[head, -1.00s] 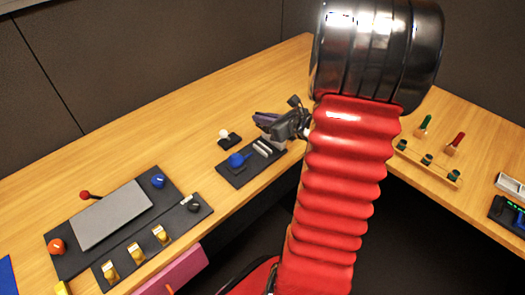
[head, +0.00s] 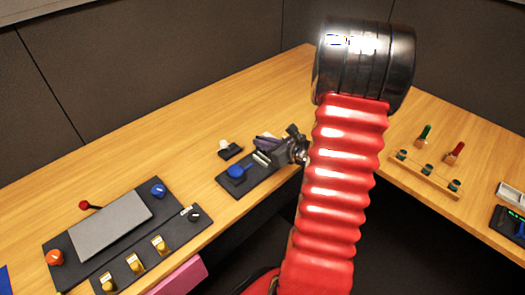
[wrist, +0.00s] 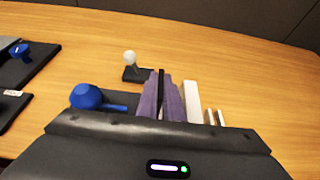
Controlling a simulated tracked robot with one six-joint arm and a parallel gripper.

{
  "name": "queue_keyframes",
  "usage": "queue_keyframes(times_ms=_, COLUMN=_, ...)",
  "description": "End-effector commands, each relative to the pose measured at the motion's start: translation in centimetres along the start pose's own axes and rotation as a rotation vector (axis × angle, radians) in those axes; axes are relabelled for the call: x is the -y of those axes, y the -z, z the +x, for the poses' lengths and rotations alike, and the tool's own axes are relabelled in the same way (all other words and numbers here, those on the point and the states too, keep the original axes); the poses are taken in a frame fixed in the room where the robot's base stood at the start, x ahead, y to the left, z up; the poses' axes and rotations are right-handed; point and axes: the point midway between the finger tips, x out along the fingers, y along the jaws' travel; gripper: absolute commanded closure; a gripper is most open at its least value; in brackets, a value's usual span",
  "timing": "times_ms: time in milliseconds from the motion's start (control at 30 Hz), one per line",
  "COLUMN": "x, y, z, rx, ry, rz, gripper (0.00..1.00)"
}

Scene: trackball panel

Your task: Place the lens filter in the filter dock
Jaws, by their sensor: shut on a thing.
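My gripper (head: 264,141) has purple fingers, which also show in the wrist view (wrist: 160,98). They are shut on a thin black piece (wrist: 161,84), seen edge-on, which I take to be the lens filter. In the head view it cannot be made out. The gripper is over the right part of a small dark panel (head: 226,184). White upright slats (wrist: 192,98), possibly the filter dock, stand just right of the fingers. The wrist housing hides their bases, so I cannot tell whether the filter touches anything.
A blue ball-shaped control (wrist: 87,97) is left of the fingers. A white-topped knob (wrist: 130,58) stands behind on a dark base. A larger control panel (head: 172,206) lies to the left. A wooden peg rack (head: 424,174) is on the right desk. The desk behind is clear.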

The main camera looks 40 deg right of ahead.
Motion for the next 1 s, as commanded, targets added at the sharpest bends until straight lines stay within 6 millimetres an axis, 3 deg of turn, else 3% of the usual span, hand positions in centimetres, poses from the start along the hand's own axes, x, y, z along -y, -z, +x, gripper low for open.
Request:
queue_keyframes(times_ms=400, x=0.1, y=3.5, z=1.4, rx=-0.001, ry=0.001, rz=0.003, gripper=1.00)
queue_keyframes(times_ms=867, x=0.1, y=4.0, z=1.6, rx=0.000, ry=0.001, rz=0.001, gripper=1.00)
queue_keyframes(times_ms=900, x=0.1, y=4.0, z=1.6, rx=0.000, ry=0.001, rz=0.001, gripper=0.92)
queue_keyframes(times_ms=1000, x=0.1, y=4.0, z=1.6, rx=0.000, ry=0.001, rz=0.001, gripper=0.85)
